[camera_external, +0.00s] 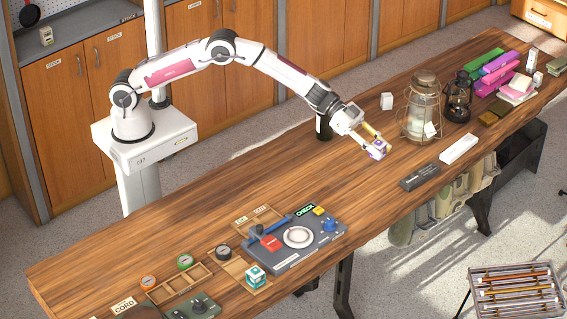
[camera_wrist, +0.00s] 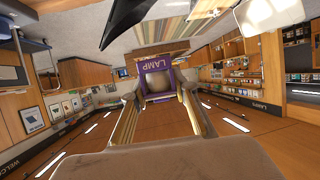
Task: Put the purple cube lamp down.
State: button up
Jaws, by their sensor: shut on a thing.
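The purple cube lamp (camera_external: 379,149) is at the tip of my gripper (camera_external: 374,143), over the middle-right part of the wooden table (camera_external: 340,190). The wrist view shows the cube between my two fingers, with a purple face marked LAMP (camera_wrist: 157,63) and a pale round part. My gripper (camera_wrist: 160,98) is shut on it. The fingers partly cover its sides. The lamp looks held above the tabletop; the exact gap cannot be told.
A wire-caged lantern (camera_external: 421,110) and a dark lantern (camera_external: 458,98) stand right of my gripper. A dark block (camera_external: 420,177) and a white block (camera_external: 458,149) lie near the front edge. Bare wood lies left of the lamp.

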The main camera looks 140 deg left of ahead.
jog(key=s+a+f+n+y, duration=0.1)
jog(key=s+a+f, duration=0.1)
jog(key=s+a, duration=1)
jog(key=n+y, duration=0.2)
send_over(375, 128)
notch_tip(375, 128, down, 2)
jog(key=shift+f+g, duration=0.25)
jog(key=shift+g, duration=0.05)
jog(key=shift+f, duration=0.1)
jog(key=shift+f, duration=3)
jog(key=shift+d+f, duration=0.1)
jog(key=shift+f, duration=0.05)
jog(key=shift+f, duration=1.75)
jog(key=shift+f, duration=0.15)
jog(key=o, duration=1.2)
jog(key=shift+c, duration=0.2)
